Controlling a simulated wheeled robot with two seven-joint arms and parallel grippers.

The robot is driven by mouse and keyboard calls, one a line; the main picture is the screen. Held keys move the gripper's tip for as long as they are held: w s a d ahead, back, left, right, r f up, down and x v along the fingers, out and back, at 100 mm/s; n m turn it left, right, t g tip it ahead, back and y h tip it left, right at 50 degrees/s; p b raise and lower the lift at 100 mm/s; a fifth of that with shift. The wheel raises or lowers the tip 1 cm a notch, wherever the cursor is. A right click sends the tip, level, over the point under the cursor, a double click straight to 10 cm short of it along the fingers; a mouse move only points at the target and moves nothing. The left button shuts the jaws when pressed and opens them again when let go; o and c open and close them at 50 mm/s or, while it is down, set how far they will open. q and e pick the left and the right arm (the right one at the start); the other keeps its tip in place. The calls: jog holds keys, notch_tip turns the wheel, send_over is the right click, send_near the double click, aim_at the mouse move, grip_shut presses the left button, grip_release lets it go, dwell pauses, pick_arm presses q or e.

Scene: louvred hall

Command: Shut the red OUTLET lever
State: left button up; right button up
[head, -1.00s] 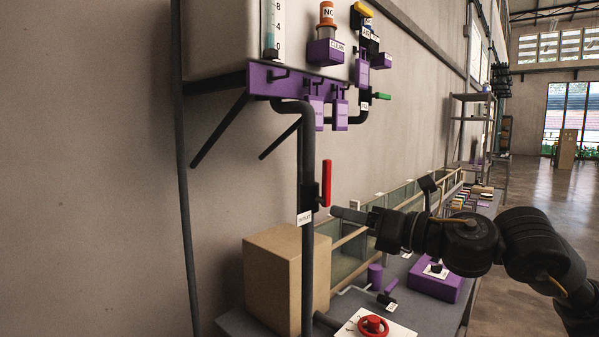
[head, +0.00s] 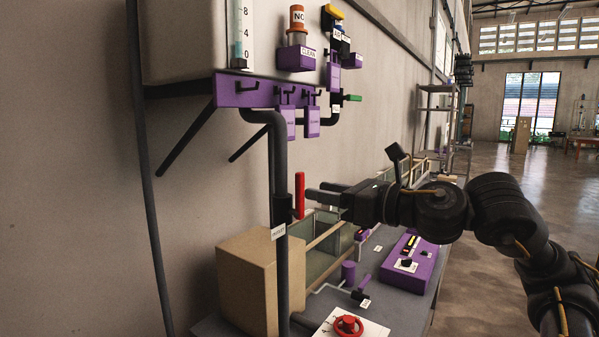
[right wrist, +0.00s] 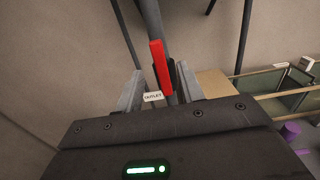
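The red OUTLET lever (head: 300,195) stands upright beside the dark vertical pipe (head: 281,270) in the head view. A white OUTLET tag (head: 278,232) sits just below it. My right gripper (head: 312,192) points left at the lever, its fingertips right beside it. In the right wrist view the red lever (right wrist: 160,68) shows between the two spread grey fingers, with the tag (right wrist: 152,97) below. The gripper is open and holds nothing. I cannot tell whether a finger touches the lever. My left gripper is not in view.
A cardboard-coloured box (head: 247,280) stands behind the pipe on the grey bench. A red round handwheel (head: 347,325) and a purple box (head: 408,262) are on the bench. A green-handled valve (head: 352,98) is higher up under the purple shelf edge (head: 235,92).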

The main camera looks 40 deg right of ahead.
aim_at(303, 188)
jog(key=p+x, duration=0.3)
jog(key=shift+w+a+r, duration=0.1)
jog(key=shift+w+r, duration=0.15)
jog(key=shift+w, duration=0.05)
jog(key=shift+w+f, duration=0.3)
jog(key=shift+w+a+r, duration=0.15)
jog(key=shift+w, duration=0.15)
jog(key=shift+w+a+p, duration=0.15)
jog(key=shift+w+p, duration=0.15)
jog(key=shift+w, duration=0.2)
jog(key=shift+s, duration=0.15)
jog(key=shift+c, duration=0.7)
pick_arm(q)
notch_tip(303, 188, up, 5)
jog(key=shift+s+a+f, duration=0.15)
pick_arm(e)
grip_shut()
